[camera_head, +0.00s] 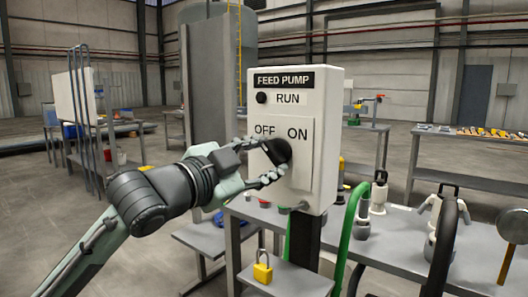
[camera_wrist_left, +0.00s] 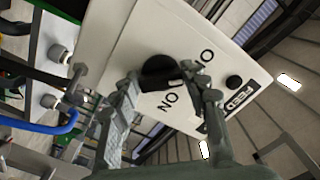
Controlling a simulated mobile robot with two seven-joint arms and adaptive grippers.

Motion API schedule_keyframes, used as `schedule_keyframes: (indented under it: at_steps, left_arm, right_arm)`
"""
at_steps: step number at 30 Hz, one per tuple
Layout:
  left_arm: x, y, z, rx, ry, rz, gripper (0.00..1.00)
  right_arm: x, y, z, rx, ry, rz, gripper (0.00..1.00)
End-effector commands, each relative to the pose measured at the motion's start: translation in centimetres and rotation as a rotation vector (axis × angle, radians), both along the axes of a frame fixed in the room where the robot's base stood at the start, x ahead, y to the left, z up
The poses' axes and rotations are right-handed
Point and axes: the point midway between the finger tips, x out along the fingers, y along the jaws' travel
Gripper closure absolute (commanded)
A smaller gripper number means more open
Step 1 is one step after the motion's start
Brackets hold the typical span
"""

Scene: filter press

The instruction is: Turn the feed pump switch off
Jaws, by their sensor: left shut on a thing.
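The feed pump box (camera_head: 325,120) is white, with a black FEED PUMP label, a dark RUN lamp (camera_head: 261,97) and a panel marked OFF and ON. A black rotary switch knob (camera_head: 278,150) sits on this panel below the lettering. My left gripper (camera_head: 270,172) reaches it from the left and is shut on the knob. In the left wrist view the knob (camera_wrist_left: 158,72) lies between the two fingers (camera_wrist_left: 170,90), and one finger partly covers the OFF lettering. I cannot tell exactly which way the knob points. My right gripper is not in view.
A yellow padlock (camera_head: 262,270) stands on a small grey shelf (camera_head: 292,282) below the box. A grey bench (camera_head: 390,252) with fittings is behind to the right, near a green tubular frame (camera_head: 350,225). Open floor (camera_head: 60,240) lies to the left.

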Motion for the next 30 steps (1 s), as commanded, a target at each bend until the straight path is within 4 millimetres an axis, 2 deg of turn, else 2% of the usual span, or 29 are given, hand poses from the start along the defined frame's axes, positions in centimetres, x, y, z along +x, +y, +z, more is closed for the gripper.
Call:
schedule_keyframes:
  at_steps: [14,15,19,30]
  left_arm:
    - [0.03,0.01,-0.06,-0.013,0.010,0.001,0.84]
    - [0.03,0.01,-0.06,-0.013,0.010,0.001,0.52]
    - [0.02,0.01,-0.06,-0.012,0.009,0.001,0.36]
    - [-0.33,0.29,-0.04,-0.009,0.008,0.001,0.34]
  right_arm:
    - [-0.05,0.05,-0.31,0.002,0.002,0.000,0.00]
    - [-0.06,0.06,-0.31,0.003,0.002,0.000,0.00]
    - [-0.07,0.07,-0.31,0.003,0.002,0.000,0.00]
    - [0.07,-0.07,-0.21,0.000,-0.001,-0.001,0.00]
